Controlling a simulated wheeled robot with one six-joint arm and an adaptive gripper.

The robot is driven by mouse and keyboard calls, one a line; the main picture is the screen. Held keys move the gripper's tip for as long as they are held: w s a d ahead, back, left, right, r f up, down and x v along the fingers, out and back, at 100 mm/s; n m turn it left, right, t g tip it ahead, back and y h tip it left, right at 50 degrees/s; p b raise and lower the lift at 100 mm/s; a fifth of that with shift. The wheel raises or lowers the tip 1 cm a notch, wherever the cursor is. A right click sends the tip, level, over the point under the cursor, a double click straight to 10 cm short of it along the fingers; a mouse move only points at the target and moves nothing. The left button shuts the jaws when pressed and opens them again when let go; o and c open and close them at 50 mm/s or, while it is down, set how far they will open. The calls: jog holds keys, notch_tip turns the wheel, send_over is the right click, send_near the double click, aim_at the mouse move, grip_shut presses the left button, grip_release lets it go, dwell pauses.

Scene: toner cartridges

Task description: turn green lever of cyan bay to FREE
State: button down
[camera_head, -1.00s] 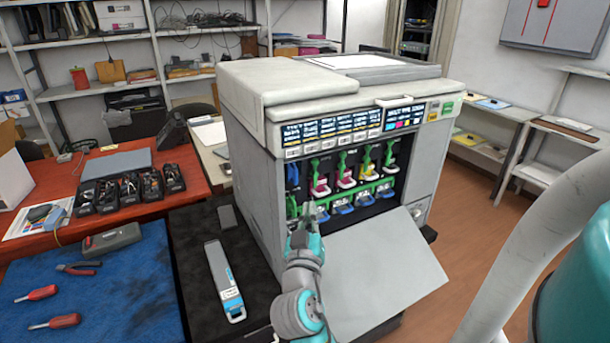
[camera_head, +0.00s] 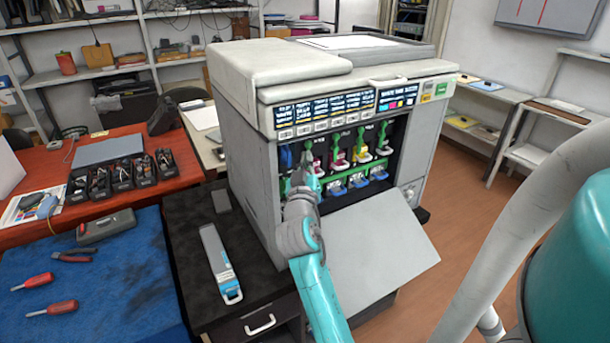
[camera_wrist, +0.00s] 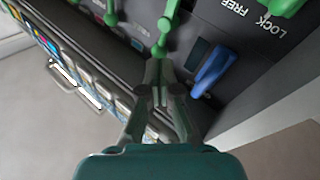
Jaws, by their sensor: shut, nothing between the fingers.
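In the head view, my gripper (camera_head: 303,181) is at the left end of the printer's open front, before the bay with the blue part (camera_head: 285,158), and hides much of that bay. In the wrist view, the closed fingertips (camera_wrist: 161,72) are empty. They lie just below a green lever-like part (camera_wrist: 166,38) and left of the blue part (camera_wrist: 213,72); contact cannot be told. The FREE label (camera_wrist: 234,6) and LOCK label (camera_wrist: 267,25) are at top right, with another green part (camera_wrist: 288,6) beside LOCK, cut off by the frame. Which green part is the cyan lever is unclear.
The printer (camera_head: 250,125) has its front flap (camera_head: 385,240) folded down below the bays. More bays with green levers (camera_head: 360,160) lie to the right. A grey cartridge (camera_head: 218,260) lies on the black cabinet (camera_head: 185,235) at left. Hand tools lie on the blue mat (camera_head: 110,290).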

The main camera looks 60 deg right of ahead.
aim_at(311, 146)
jog(key=shift+x, duration=1.35)
jog(key=shift+s+d+r+m+g+y, duration=0.15)
jog(key=shift+m+g+y, duration=0.15)
jog(key=shift+m, duration=0.25)
jog(key=shift+d+r+m+g+y, duration=0.1)
jog(key=shift+m+g+y, duration=0.15)
jog(key=shift+m, duration=0.3)
jog(key=shift+s+d+m, duration=0.1)
jog(key=shift+d+m, duration=0.05)
jog(key=shift+m, duration=0.25)
jog(key=m+y, duration=0.1)
jog(key=d+m+g+y, duration=0.1)
jog(key=shift+s+r+m, duration=0.2)
jog(key=shift+s+m, duration=0.1)
jog(key=m+y, duration=0.1)
jog(key=d+m+y, duration=0.1)
jog(key=m+y, duration=0.1)
jog(key=shift+s+d+f, duration=0.1)
jog(key=shift+s+f, duration=0.05)
jog(key=shift+s, duration=0.2)
jog(key=shift+s+d+f+m+t+y, duration=0.2)
jog(key=shift+d+m+t+y, duration=0.1)
jog(key=shift+m+y, duration=0.4)
jog(key=shift+f, duration=0.2)
jog(key=shift+d, duration=0.1)
jog(key=shift+r, duration=0.8)
